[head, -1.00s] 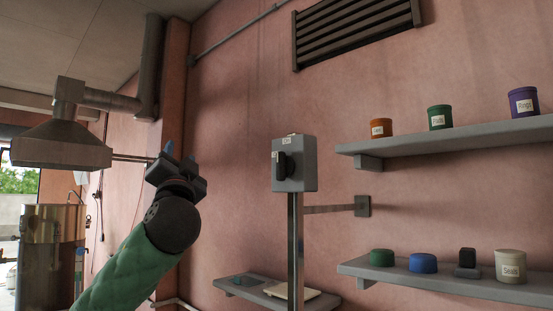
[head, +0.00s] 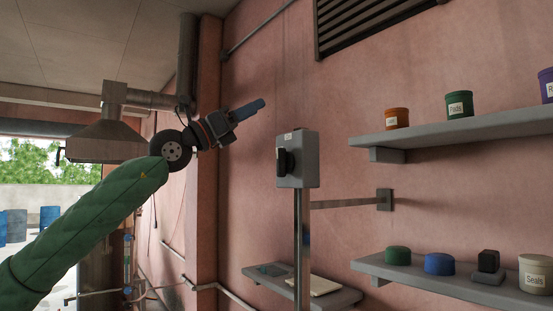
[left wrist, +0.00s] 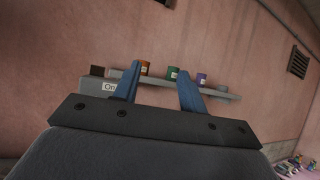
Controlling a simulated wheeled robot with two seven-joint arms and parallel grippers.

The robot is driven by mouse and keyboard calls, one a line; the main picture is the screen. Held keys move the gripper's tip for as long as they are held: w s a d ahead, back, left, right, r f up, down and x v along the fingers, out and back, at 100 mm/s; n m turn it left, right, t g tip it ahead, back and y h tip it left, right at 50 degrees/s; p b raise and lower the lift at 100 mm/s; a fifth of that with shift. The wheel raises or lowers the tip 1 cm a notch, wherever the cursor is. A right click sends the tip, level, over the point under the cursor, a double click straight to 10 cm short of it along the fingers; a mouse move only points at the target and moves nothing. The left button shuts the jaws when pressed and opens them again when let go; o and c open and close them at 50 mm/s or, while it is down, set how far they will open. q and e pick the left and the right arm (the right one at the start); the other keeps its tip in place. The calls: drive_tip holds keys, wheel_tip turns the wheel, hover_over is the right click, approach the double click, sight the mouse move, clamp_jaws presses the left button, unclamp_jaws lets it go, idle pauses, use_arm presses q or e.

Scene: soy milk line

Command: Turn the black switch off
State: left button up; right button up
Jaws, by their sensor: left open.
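The black switch (head: 284,161) is a dark knob on the left face of a grey box (head: 308,165), which stands on a metal post. The knob appears upright; the small labels on the box are hard to read in the head view. My left gripper (head: 258,105) is up and to the left of the box, apart from it, pointing right. In the left wrist view its blue fingers (left wrist: 159,88) are spread with nothing between them. The grey box (left wrist: 88,86) shows there behind the left finger, with a label reading "On". My right gripper is not in view.
An upper shelf (head: 460,133) with labelled jars and a lower shelf (head: 440,278) with lids and a jar are right of the post. A low shelf (head: 335,298) is behind the post. A wall bracket (head: 384,200) joins the post. A metal hood (head: 108,140) hangs at left.

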use_arm(q)
drive_tip(key=w+f+n+t+y, duration=0.1)
drive_tip(key=w+f+t+y, duration=0.1)
drive_tip(key=w+f+y, duration=0.2)
drive_tip(key=n+y, duration=0.2)
drive_tip(key=y, duration=0.2)
approach(277, 158)
drive_tip(key=x, duration=0.2)
drive_tip(key=p+x, duration=0.4)
drive_tip(key=x, duration=0.2)
drive_tip(key=shift+w+d+r+p, duration=0.1)
drive_tip(key=shift+w+d+p, duration=0.05)
drive_tip(key=shift+d+p, duration=0.25)
drive_tip(key=shift+w+d, duration=0.25)
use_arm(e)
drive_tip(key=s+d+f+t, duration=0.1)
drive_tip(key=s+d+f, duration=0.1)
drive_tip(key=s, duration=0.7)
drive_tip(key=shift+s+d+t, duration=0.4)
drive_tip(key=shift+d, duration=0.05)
use_arm(q)
drive_tip(key=shift+c, duration=0.2)
clamp_jaws()
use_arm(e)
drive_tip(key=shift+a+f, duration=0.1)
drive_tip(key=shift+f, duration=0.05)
